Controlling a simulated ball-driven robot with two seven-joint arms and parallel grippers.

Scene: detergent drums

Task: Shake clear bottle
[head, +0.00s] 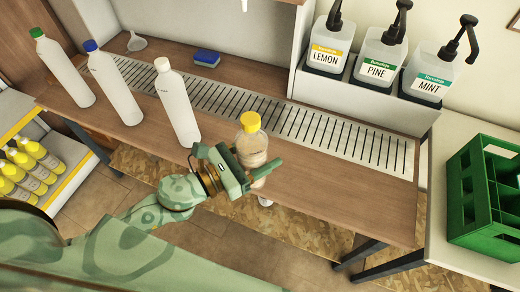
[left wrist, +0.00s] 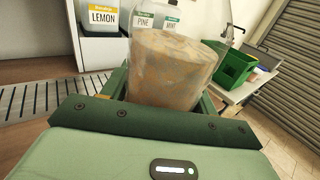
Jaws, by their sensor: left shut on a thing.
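The clear bottle (head: 251,146) has a yellow cap and cloudy beige contents. It is roughly upright near the front edge of the wooden counter in the head view. My left gripper (head: 256,172) is shut on its body from the front left. In the left wrist view the bottle (left wrist: 172,68) fills the space between the fingers, its surface mottled beige and grey. My right gripper is not in view.
White bottles with white (head: 178,104), blue (head: 114,88) and green (head: 62,70) caps stand left on the counter (head: 345,182). A slotted grate (head: 310,130), blue sponge (head: 207,58) and funnel (head: 137,42) lie behind. Pump bottles (head: 378,60) stand back right; a green crate (head: 480,190) is right.

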